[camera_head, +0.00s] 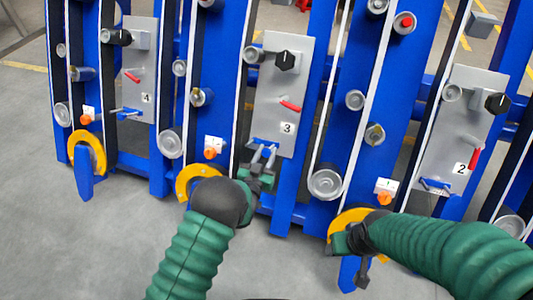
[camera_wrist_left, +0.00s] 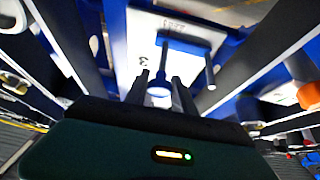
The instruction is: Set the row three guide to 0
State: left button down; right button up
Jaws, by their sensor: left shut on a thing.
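The row three plate (camera_head: 285,95) is grey and marked 3, with a black knob (camera_head: 285,61) near the top and a red lever (camera_head: 290,105) below. At its bottom is a blue guide (camera_head: 265,143). My left gripper (camera_head: 263,157) reaches it from below. In the left wrist view its two fingers (camera_wrist_left: 162,90) close around the blue stem of the guide (camera_wrist_left: 180,52), and a grey pin (camera_wrist_left: 208,72) stands to the right. The contact itself is partly hidden. My right gripper (camera_head: 362,262) is low, in front of a yellow arc; its opening is unclear.
Plate 4 (camera_head: 138,75) stands to the left and plate 2 (camera_head: 461,130) to the right, with similar knobs and levers. Blue upright beams carry grey rollers. Orange knobs (camera_head: 211,153) and yellow arcs (camera_head: 86,147) sit low on the rows. Grey floor (camera_head: 65,235) is open in front.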

pick_arm(q)
jog(key=shift+f, duration=0.1)
jog(key=shift+s+d+p, duration=0.15)
jog(key=shift+d+p, duration=0.15)
jog(key=shift+d, duration=0.1)
jog(key=shift+s+d, duration=0.1)
jog(key=shift+d, duration=0.2)
jog(key=c, duration=1.1)
grip_release()
jog(key=shift+o, duration=0.2)
